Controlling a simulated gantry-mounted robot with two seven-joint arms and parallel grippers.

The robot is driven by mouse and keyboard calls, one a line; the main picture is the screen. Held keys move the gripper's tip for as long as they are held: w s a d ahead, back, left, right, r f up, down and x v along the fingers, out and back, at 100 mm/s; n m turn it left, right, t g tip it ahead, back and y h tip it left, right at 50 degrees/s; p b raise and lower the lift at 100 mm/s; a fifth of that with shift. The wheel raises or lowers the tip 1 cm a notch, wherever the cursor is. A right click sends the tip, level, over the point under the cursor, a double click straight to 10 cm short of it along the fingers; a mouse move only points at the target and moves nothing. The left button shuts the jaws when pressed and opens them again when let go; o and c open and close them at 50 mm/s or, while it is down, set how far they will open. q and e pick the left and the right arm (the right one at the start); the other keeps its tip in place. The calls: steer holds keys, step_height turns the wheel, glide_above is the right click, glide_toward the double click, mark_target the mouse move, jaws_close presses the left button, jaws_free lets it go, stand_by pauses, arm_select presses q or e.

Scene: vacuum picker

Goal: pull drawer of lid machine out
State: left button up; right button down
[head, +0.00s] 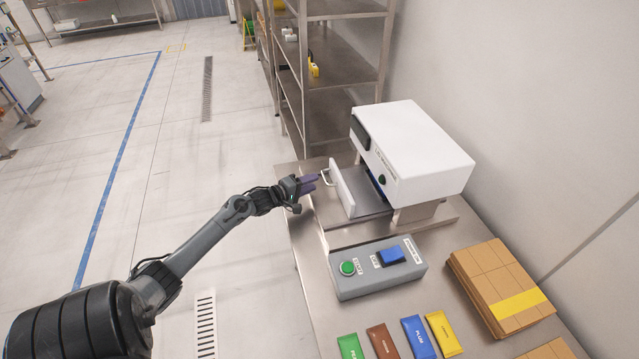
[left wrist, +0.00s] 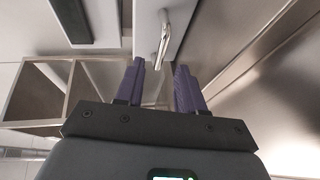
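The lid machine (head: 415,145) is a white box on the steel table at the right. Its drawer (head: 355,190) stands partly out toward the left, with an upright white front panel and a metal bar handle (head: 327,177). My left gripper (head: 310,182) has purple fingers and is just left of the handle. In the left wrist view, the fingers of the gripper (left wrist: 162,82) are apart with nothing between their tips. The handle (left wrist: 163,40) shows just ahead of the gap, and I see no grip on it. My right gripper is not in view.
Several coloured packets (head: 418,337) and a cardboard stack (head: 497,285) lie nearer. A steel shelf (head: 330,80) stands behind. The floor left of the table is clear.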

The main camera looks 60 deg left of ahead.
arm_select(q)
steer(key=shift+b+x, duration=0.55)
steer(key=shift+x, duration=1.65)
jaws_close()
